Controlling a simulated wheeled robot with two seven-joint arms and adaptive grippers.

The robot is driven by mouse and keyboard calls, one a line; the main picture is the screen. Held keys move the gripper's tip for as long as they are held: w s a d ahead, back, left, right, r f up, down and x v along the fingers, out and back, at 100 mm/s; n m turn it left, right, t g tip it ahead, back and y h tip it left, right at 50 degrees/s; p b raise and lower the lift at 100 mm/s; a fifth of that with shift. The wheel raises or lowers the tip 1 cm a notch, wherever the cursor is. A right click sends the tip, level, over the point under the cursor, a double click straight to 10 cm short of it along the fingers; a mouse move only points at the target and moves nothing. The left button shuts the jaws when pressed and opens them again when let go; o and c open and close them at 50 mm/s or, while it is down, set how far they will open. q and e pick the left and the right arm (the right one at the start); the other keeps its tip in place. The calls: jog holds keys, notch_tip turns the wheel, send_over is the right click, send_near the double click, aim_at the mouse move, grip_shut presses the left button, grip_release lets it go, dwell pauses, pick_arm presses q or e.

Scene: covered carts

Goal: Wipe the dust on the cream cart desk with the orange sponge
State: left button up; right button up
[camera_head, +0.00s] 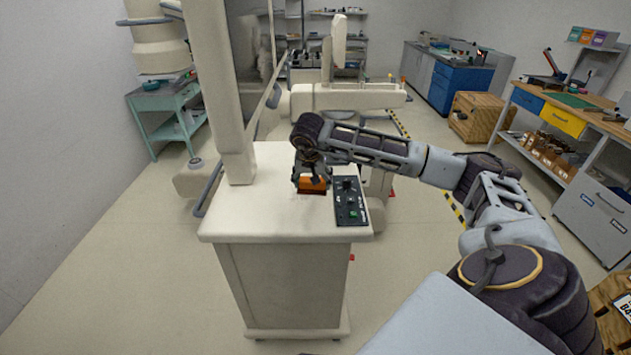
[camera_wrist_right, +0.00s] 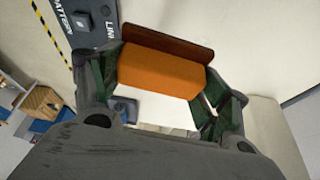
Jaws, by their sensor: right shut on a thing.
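The cream cart desk (camera_head: 262,219) stands in the middle of the head view. My right gripper (camera_head: 310,183) is over its top and shut on the orange sponge (camera_head: 313,185). In the right wrist view the sponge (camera_wrist_right: 160,72) sits between the two fingers (camera_wrist_right: 163,88), with a darker brown layer along its far side. The sponge is at or close to the desk surface; I cannot tell whether it touches. Dust cannot be made out clearly on the desk. My left gripper is not in view.
A dark control panel (camera_head: 350,202) lies on the desk's right side, close to the sponge. A cream column (camera_head: 222,100) rises at the desk's back left. The desk's front left surface is clear. A workbench (camera_head: 566,115) stands at the right.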

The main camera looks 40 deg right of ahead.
jog(key=shift+a+r, duration=0.1)
jog(key=shift+a, duration=0.25)
jog(key=shift+w+a, duration=0.1)
jog(key=shift+a, duration=0.05)
jog(key=shift+w+n, duration=0.3)
jog(key=shift+w, duration=0.05)
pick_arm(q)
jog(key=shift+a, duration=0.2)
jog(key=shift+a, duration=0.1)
